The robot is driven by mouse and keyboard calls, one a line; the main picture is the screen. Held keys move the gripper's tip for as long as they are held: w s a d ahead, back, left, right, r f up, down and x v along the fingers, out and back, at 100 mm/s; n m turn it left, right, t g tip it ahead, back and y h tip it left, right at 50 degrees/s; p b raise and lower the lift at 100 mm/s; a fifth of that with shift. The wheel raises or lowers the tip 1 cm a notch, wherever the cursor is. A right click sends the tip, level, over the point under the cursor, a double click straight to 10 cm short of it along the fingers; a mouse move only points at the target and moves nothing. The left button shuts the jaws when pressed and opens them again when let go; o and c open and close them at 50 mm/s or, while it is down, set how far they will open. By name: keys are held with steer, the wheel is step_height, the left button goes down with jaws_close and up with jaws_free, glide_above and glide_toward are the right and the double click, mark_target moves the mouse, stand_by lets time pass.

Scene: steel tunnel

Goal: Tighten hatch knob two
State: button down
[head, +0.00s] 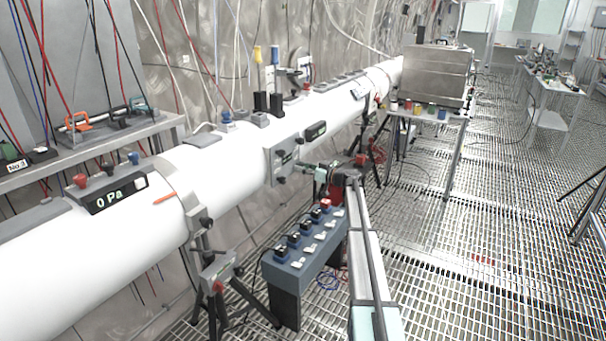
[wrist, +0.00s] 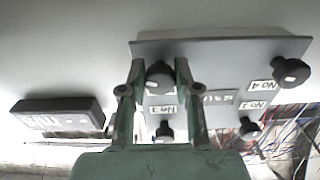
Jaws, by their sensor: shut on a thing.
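The grey hatch (wrist: 222,52) is a plate on the white pipe, with black knobs near its corners. The wrist view shows it with its labels upside down. My gripper (wrist: 160,76) has its two green fingers on either side of the upper-left black knob (wrist: 160,72) and is shut on it. I cannot read clearly which number belongs to this knob. The other knobs are at upper right (wrist: 291,72), lower right (wrist: 249,128) and lower left (wrist: 163,131). In the head view, my gripper (head: 312,170) reaches the hatch (head: 282,158) from the right.
A dark display box (wrist: 60,117) sits on the pipe left of the hatch in the wrist view. Loose wires (wrist: 290,125) hang at right. A tripod clamp (head: 215,270) supports the white pipe (head: 100,245).

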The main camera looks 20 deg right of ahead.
steer(key=m+b, duration=0.3)
steer(key=shift+f+m, duration=0.15)
steer(key=shift+m, duration=0.25)
steer(key=m+b, duration=0.2)
steer(key=m, duration=0.1)
steer(key=shift+a+m, duration=0.1)
steer(key=shift+m, duration=0.2)
steer(key=m, duration=0.3)
steer(key=shift+r+m+b, duration=0.25)
steer(key=shift+m+b, duration=0.05)
steer(key=shift+m, duration=1.6)
steer(key=c, duration=0.8)
jaws_free()
steer(key=shift+s, duration=0.1)
